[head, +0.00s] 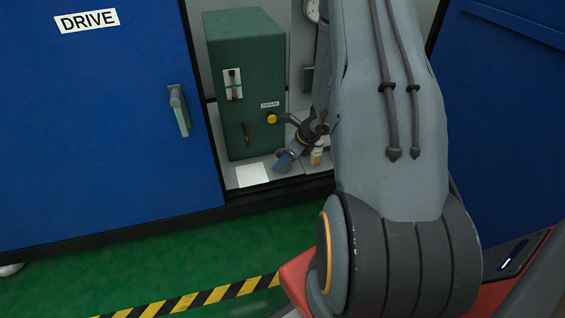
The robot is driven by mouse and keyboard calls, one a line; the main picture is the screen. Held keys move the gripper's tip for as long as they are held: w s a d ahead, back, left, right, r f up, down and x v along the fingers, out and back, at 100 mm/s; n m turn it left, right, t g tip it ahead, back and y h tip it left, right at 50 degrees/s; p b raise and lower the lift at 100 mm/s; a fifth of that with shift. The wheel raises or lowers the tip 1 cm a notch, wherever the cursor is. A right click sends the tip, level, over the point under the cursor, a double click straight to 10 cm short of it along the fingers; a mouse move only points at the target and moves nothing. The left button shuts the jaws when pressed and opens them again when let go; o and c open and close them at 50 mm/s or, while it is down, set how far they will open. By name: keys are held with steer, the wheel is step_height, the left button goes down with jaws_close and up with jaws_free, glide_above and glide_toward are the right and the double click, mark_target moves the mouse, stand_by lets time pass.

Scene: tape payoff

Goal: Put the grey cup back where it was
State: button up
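My gripper (285,160) is low inside the open bay, at the front right of the green cabinet, just right of a white sheet. A small grey shape (282,154) shows right behind its blue-grey finger. It may be the grey cup, but it is mostly hidden and too small to be sure. I cannot tell whether the gripper is shut on it or only beside it.
A green cabinet (247,60) with a yellow knob (272,119) and a DRAIN label stands behind the gripper. A small bottle (317,155) stands close to its right. A blue DRIVE door (90,120) is at left. My arm hides the bay's right side.

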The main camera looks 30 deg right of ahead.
steer(key=o, duration=1.2)
steer(key=shift+c, duration=0.2)
steer(key=shift+r, duration=0.15)
steer(key=p+v, duration=0.6)
steer(key=v, duration=0.6)
steer(key=shift+a, duration=0.1)
